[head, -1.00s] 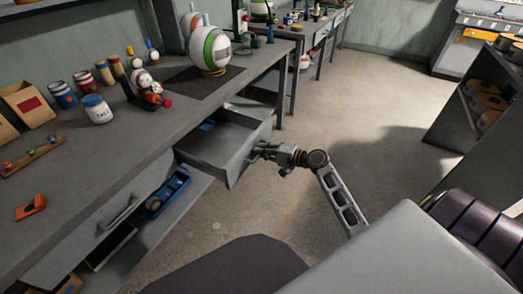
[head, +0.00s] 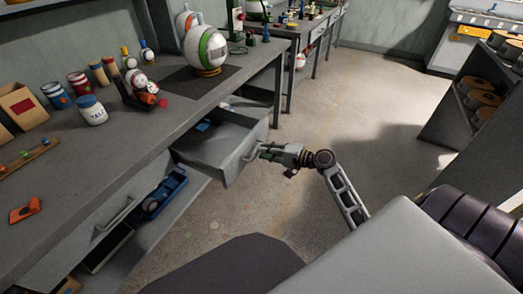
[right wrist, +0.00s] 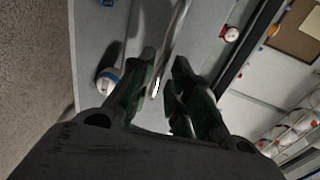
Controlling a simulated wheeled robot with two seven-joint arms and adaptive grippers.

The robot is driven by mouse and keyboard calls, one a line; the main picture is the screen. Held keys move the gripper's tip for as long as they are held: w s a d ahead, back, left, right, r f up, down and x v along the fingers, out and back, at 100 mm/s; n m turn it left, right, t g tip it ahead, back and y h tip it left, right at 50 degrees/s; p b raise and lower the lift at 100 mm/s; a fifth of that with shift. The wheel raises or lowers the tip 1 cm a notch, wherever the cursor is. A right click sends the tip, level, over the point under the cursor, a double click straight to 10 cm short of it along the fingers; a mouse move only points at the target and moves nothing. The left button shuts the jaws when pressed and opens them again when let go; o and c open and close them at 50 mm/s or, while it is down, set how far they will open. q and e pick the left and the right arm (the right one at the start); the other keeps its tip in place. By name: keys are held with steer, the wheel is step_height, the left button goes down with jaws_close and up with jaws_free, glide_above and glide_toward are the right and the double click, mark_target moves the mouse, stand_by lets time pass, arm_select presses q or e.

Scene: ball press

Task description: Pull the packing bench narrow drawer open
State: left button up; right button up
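The packing bench (head: 110,150) runs along the left in the head view. Its narrow drawer (head: 222,173) is pulled well out at the bench's far end, with a small blue thing inside. My right gripper (head: 262,150) is at the drawer's front, by its handle (head: 250,153). In the right wrist view the fingers (right wrist: 165,88) stand apart, with the bar handle (right wrist: 172,45) running between them and visible gaps on both sides. My left gripper is not in view.
A white ball with green and orange bands (head: 206,48) stands on the bench. Floor (head: 345,110) right of the drawer is clear.

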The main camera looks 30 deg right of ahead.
steer(key=v, duration=0.8)
steer(key=shift+s+d, duration=0.2)
steer(key=shift+s, duration=0.05)
stand_by(0.6)
